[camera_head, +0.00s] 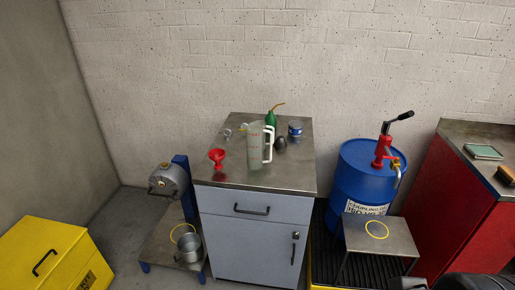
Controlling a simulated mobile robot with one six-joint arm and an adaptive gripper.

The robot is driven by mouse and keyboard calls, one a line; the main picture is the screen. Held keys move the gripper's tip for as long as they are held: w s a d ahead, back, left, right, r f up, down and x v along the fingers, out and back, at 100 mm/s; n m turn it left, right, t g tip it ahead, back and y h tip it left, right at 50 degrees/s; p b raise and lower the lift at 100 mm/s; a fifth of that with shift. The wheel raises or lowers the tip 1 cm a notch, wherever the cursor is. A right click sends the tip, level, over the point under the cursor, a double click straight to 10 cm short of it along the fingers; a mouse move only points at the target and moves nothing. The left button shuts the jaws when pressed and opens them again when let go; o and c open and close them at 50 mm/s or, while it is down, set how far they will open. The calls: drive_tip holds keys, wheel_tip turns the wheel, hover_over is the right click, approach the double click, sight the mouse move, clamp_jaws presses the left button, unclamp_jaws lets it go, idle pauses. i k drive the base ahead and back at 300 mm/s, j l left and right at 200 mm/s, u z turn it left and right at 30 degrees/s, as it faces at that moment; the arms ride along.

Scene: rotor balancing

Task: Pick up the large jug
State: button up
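The large jug (254,150) is tall, translucent and pale greenish, with a white handle on its right side and reddish marks on its wall. It stands upright on the metal top of the grey cabinet (288,180), near the middle. Dark parts that seem to be my gripper (410,284) and arm show at the bottom right edge, cut off by the frame. They are well away from the jug, and the fingertips cannot be made out.
A red funnel (217,156) stands left of the jug. Behind and right are a green oil can (270,118), a dark rounded object (280,143) and a blue tin (295,129). Right of the cabinet stands a blue drum (360,180) with a red pump (383,150).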

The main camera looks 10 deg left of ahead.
sight(259, 148)
drive_tip(key=i+j+u, duration=0.3)
drive_tip(key=i, duration=0.65)
drive_tip(key=i+u, duration=0.3)
drive_tip(key=i, duration=0.7)
